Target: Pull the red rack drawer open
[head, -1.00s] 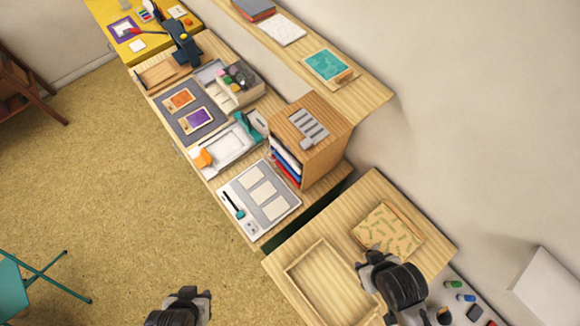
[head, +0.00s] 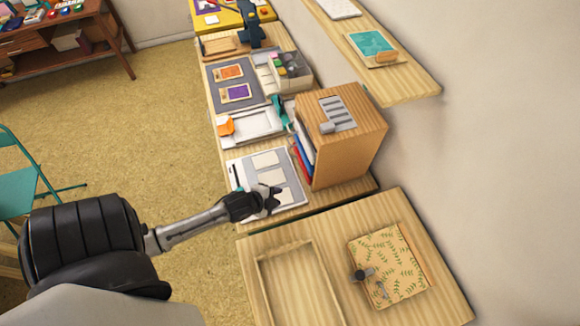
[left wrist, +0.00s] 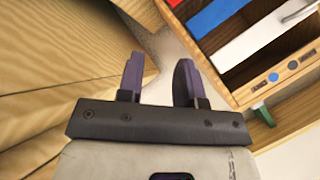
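The small wooden rack (head: 350,150) stands on the bench, with coloured drawers on its left-facing side. The red drawer (head: 301,160) is low in the rack, beside a blue drawer (head: 300,146). In the left wrist view a sliver of the red drawer (left wrist: 173,3) shows at the top edge, partly cut off by the frame. My left gripper (head: 276,197) is over the grey-and-white board in front of the rack. Its two fingers (left wrist: 158,78) are apart with nothing between them, and it does not touch the red drawer. My right gripper is not clearly visible.
The white drawer (left wrist: 265,38) shows in the left wrist view. A grey-and-white board (head: 262,165) lies under my left gripper. The nearer wooden table holds a shallow tray (head: 262,285) and a leaf-patterned box (head: 392,255) with a small dark-and-grey item on it.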

